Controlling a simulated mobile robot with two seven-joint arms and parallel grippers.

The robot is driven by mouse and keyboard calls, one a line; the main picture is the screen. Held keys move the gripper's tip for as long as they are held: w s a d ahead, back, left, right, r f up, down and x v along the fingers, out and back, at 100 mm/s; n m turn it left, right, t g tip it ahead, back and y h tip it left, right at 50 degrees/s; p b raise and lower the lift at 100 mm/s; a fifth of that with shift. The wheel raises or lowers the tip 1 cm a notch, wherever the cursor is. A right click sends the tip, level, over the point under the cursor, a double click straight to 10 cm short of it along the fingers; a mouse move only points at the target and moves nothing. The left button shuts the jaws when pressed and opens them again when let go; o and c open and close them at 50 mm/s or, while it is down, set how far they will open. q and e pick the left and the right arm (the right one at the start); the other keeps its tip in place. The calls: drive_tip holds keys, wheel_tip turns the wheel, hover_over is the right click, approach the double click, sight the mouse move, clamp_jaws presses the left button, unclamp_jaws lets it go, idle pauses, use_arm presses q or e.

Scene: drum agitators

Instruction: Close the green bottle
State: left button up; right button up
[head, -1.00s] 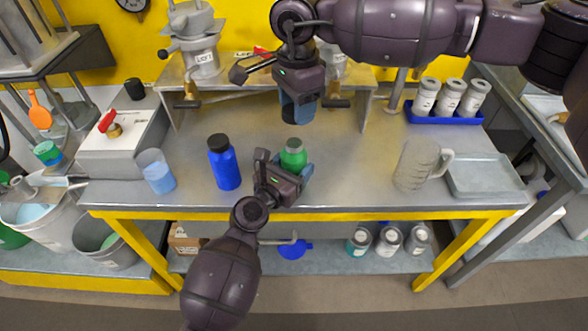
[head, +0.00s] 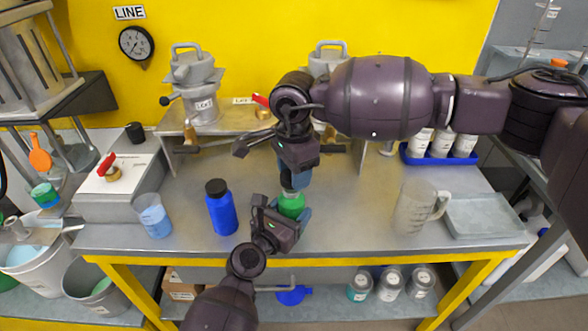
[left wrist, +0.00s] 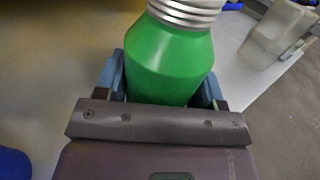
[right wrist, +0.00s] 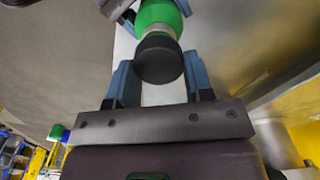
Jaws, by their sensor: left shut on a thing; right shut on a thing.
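The green bottle (head: 291,206) stands upright on the metal table. My left gripper (head: 286,214) is shut around its body; the left wrist view shows the green body (left wrist: 170,62) between the fingers and a bare silver threaded neck (left wrist: 188,10). My right gripper (head: 291,181) is directly above the bottle, pointing down. In the right wrist view it is shut on a black cap (right wrist: 158,58), in line with the pale neck (right wrist: 160,32) and green body (right wrist: 160,14). I cannot tell whether the cap touches the neck.
A blue bottle (head: 221,213) with a black cap stands left of the grippers, with a beaker (head: 153,218) beyond it. A clear jug (head: 412,207) and a grey tray (head: 485,217) are at the right. Drum agitators stand behind my right arm. The table between bottle and jug is clear.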

sight(291, 202)
drive_tip(key=shift+f, duration=0.15)
drive_tip(key=shift+f, duration=0.8)
drive_tip(key=shift+f, duration=0.55)
